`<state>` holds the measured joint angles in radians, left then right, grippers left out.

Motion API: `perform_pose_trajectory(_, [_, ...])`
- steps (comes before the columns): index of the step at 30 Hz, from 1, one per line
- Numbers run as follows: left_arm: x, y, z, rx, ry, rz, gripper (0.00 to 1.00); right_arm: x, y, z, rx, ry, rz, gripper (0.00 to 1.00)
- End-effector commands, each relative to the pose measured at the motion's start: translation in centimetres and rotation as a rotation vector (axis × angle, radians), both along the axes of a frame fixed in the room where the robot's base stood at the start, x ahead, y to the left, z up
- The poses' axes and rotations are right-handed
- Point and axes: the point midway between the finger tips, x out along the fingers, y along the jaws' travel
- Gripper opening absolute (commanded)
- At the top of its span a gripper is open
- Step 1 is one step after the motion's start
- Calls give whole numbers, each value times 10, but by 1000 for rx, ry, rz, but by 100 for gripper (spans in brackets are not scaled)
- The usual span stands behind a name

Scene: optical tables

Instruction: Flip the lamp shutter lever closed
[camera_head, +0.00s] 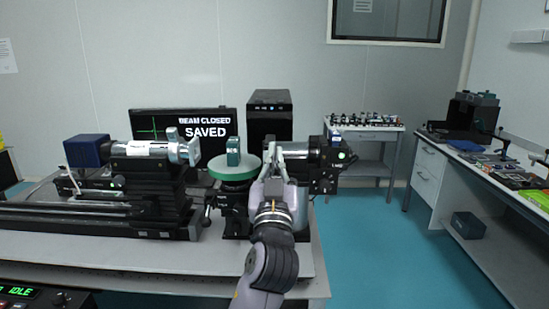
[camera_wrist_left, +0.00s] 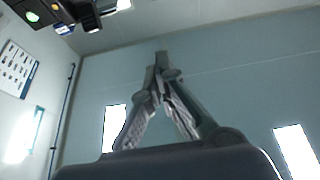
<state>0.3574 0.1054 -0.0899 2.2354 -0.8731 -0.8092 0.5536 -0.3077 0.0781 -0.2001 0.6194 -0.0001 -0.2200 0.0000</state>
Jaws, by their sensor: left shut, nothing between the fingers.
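My left gripper (camera_head: 277,150) is shut and empty, with its tips raised beside the silver and black cylindrical unit at the right end of the bench setup. That unit's black end housing (camera_head: 328,173) carries a small green light and a small blue-white display. I cannot tell for sure which part is the lamp, and no shutter lever can be made out; my gripper hides part of the unit. In the left wrist view the closed fingers (camera_wrist_left: 160,68) point up at a bare wall, and a dark housing (camera_wrist_left: 38,12) with a green light shows at the top left.
A monitor (camera_head: 205,122) reads "BEAM CLOSED SAVED". A green round stage (camera_head: 228,174) stands left of my gripper. A blue box and silver tube (camera_head: 150,149) sit on a rail further left. A black computer tower (camera_head: 270,115) stands behind. The floor (camera_head: 400,260) at right is clear.

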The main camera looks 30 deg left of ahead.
Motion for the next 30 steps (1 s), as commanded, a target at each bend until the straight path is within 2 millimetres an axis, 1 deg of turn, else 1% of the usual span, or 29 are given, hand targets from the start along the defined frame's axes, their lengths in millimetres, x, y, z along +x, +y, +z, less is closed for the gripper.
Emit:
perform_pose_trajectory(1, [-5,-2,-15,-3,2,1,0,-3,-4,-11,-5,5,2,40])
perform_pose_trajectory(5, [-18,-10,-33,-4,3,1,0,-3,-9,-23,-12,7,3,40])
perform_pose_trajectory(9, [-32,-19,-52,-3,3,0,0,10,-5,-33,-6,-11,1,40])
perform_pose_trajectory(12, [-39,-23,-61,-3,2,1,0,18,0,-38,1,-23,0,40])
perform_pose_trajectory(18, [-46,-27,-67,0,1,2,0,13,3,-42,4,-18,-1,40])
perform_pose_trajectory(24, [-46,-27,-66,0,0,2,0,6,3,-42,3,-8,-1,40])
perform_pose_trajectory(30, [-46,-27,-66,0,0,2,0,5,2,-42,2,-5,-1,40])
